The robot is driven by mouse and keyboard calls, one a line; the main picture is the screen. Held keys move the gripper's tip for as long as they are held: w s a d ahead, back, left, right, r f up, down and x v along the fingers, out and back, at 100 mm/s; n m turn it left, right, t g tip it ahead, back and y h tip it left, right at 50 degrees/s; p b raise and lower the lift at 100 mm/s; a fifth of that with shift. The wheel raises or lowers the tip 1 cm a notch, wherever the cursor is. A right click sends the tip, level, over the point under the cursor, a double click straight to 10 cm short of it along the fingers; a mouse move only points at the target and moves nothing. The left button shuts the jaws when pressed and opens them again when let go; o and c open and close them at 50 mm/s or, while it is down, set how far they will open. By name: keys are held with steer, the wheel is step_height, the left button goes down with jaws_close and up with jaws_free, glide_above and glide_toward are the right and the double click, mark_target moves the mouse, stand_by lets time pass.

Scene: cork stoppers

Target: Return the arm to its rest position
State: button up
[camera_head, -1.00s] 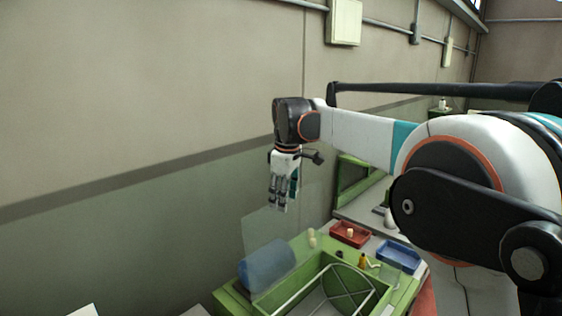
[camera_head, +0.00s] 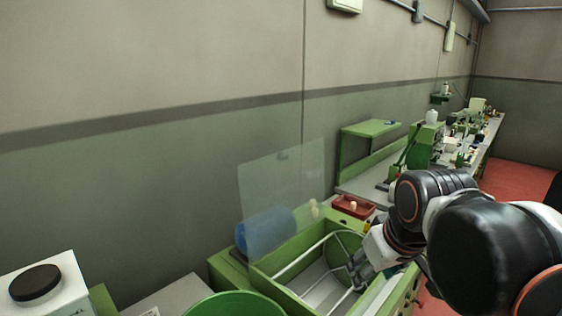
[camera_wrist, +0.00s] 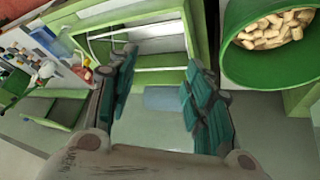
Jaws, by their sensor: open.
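My gripper (camera_head: 362,270) is at the lower right of the head view, in front of the green machine with the open box (camera_head: 272,268). In the wrist view my gripper (camera_wrist: 160,85) has its two teal-padded fingers spread wide, with nothing between them. The green machine (camera_wrist: 205,30) and its light metal bars lie beyond the fingers. My folded arm fills the lower right of the head view and hides part of the bench.
A green bowl (camera_wrist: 237,60) of cork stoppers (camera_wrist: 275,28) is at the wrist view's upper right; the bowl also shows in the head view (camera_head: 235,303). A red tray (camera_head: 350,207) and a clear upright panel (camera_head: 283,190) stand by the machine. A bench (camera_head: 480,140) runs along the wall.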

steer(key=s+d+f+m+b, duration=0.1)
steer(key=s+f+b, duration=0.1)
steer(key=s+f, duration=0.2)
steer(key=s+d+f+m+t+b, duration=0.1)
steer(key=s+f+m+b, duration=0.1)
steer(key=s+f, duration=0.3)
step_height(320, 180, down, 4)
steer(key=shift+d+f+b, duration=0.15)
steer(key=shift+d+b, duration=0.2)
steer(key=shift+d, duration=0.05)
